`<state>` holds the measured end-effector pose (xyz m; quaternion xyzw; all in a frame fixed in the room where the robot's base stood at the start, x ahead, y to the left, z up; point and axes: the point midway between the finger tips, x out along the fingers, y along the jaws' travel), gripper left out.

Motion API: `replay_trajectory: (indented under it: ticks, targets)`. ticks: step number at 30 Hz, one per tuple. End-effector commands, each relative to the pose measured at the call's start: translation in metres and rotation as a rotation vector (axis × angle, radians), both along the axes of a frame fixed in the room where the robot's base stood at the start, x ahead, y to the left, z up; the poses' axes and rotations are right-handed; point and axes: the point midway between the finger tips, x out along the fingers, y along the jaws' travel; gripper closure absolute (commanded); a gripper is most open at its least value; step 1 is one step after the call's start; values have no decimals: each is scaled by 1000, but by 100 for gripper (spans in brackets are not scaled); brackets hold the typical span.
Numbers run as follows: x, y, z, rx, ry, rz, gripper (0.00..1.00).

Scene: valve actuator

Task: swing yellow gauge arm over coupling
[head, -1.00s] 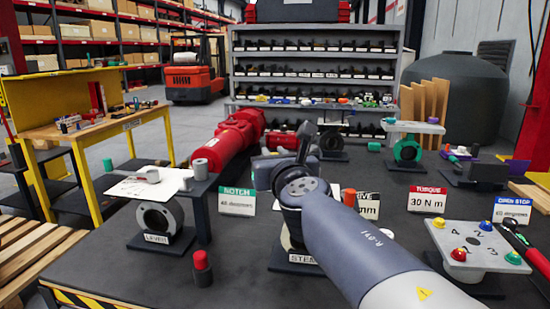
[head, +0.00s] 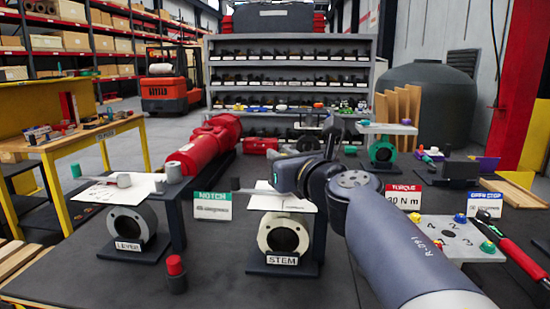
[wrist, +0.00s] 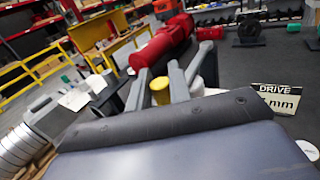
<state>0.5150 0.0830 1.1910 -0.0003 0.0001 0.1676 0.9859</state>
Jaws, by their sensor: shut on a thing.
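In the wrist view a yellow piece (wrist: 159,90), which looks like part of the gauge arm, stands between the two grey fingers of my gripper (wrist: 160,74). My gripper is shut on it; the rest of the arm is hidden. In the head view my gripper's dark body (head: 288,176) is above the white plate (head: 280,199) over the ring flange labelled STEM (head: 284,238). A grey bar (head: 248,188) sticks out to its left. I cannot tell which part is the coupling.
The LEVER flange (head: 130,222) with a white plate stands left, and a red-topped post (head: 175,272) is in front. A NOTCH sign (head: 212,203) stands between the flanges. A numbered plate (head: 455,238) and TORQUE sign (head: 404,196) are right. Red pipework (head: 205,147) lies behind.

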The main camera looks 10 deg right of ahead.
Motion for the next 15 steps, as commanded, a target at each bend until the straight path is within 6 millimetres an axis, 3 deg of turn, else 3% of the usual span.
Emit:
replay_trajectory:
  ticks: [14, 15]
  targets:
    - [0, -3, 1, -1, -3, -5, 100]
    - [0, -3, 1, -1, -3, -5, 78]
